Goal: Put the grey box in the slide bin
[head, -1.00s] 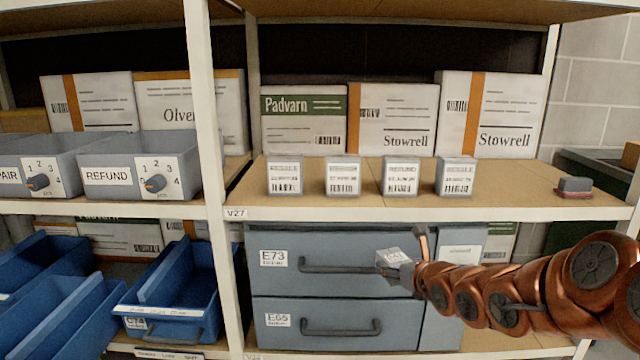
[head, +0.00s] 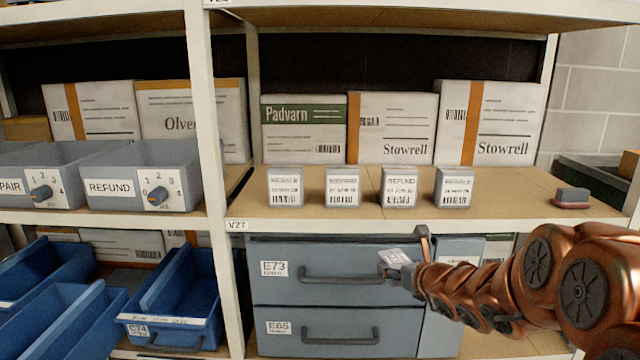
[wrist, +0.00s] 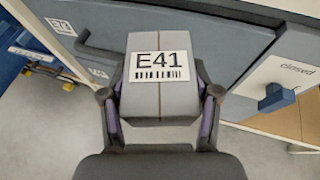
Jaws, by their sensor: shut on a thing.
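A grey box (wrist: 145,102) with a white E41 barcode label fills the middle of the wrist view. My gripper (wrist: 160,92) is shut on it, one finger on each side. In the head view my gripper (head: 405,268) holds the box (head: 396,256) in front of the upper grey drawer, below the middle shelf's edge. A blue bin (head: 212,300) labelled C74 stands low on the left with an inner blue panel. I cannot tell for certain which container is the slide bin.
Two grey drawers with handles, E73 (head: 280,285) and E65 (head: 275,345), are behind my gripper. A panel marked closed (wrist: 290,72) has a blue knob (wrist: 276,98). Several small labelled boxes (head: 342,188) stand on the shelf above. A white upright (head: 207,130) separates the bays.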

